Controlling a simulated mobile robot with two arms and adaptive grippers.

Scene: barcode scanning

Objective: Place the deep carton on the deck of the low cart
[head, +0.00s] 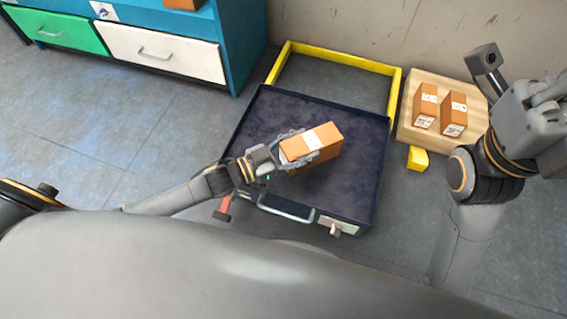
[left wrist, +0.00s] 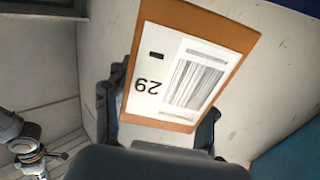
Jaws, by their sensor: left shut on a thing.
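An orange-brown carton (head: 311,146) with a white label is held by my left gripper (head: 289,149), which is shut on it. In the left wrist view the carton (left wrist: 150,45) shows a label with a barcode and "29", and my gripper fingers lie at its two sides. The low cart has a dark deck (head: 345,190) with a raised rim. The carton is over the middle of the deck, and I cannot tell whether it touches. My right arm (head: 535,120) is at the right edge, and its finger state is unclear.
Two smaller cartons (head: 426,105) (head: 454,113) stand on a wooden platform (head: 412,130) right of the cart. A yellow block (head: 418,158) lies on the floor near it. A yellow frame (head: 340,57) rises behind the deck. A blue cabinet (head: 237,45) stands at the upper left.

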